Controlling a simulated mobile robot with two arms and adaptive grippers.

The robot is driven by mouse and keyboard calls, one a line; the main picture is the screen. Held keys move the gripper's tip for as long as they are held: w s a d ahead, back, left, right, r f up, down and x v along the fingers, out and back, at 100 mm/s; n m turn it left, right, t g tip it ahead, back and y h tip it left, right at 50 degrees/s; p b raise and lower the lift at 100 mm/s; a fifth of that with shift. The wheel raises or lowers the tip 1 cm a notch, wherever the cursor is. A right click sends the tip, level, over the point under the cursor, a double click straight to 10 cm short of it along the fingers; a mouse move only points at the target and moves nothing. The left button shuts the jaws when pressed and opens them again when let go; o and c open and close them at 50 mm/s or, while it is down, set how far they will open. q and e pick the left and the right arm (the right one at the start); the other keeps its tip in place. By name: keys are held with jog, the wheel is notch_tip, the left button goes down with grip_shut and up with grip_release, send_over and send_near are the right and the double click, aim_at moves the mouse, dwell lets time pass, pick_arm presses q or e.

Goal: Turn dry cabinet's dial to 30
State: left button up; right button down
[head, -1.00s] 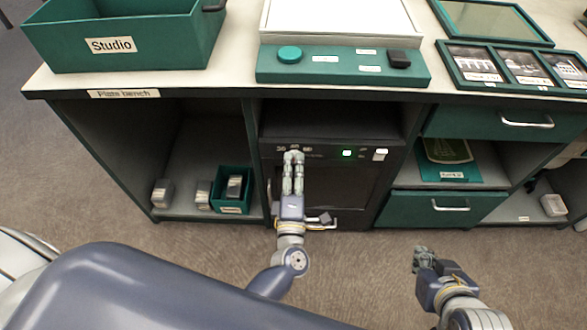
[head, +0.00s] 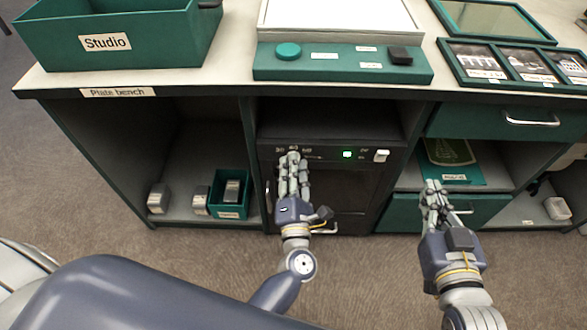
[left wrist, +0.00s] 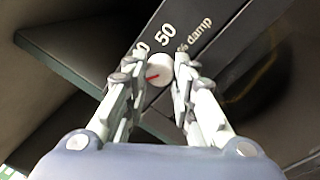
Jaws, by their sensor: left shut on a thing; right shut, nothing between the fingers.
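The black dry cabinet (head: 345,195) stands under the bench, its control strip along the top. In the left wrist view its white round dial (left wrist: 159,70) carries a red pointer mark slanting toward the left finger. A printed "50" and "% damp" show beside it; another number is partly covered by the finger. My left gripper (head: 291,158) is at the strip's left end, hiding the dial in the head view. In the left wrist view its fingers (left wrist: 154,77) are shut on the dial, one on each side. My right gripper (head: 434,188) is shut and empty, in front of the lower green drawer.
An open shelf with a small green box (head: 230,212) lies left; drawers lie right.

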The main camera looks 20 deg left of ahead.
dwell(0.4)
pick_arm(q)
jog(key=o, duration=1.1)
jog(key=v, duration=1.2)
jog(key=shift+r, duration=0.1)
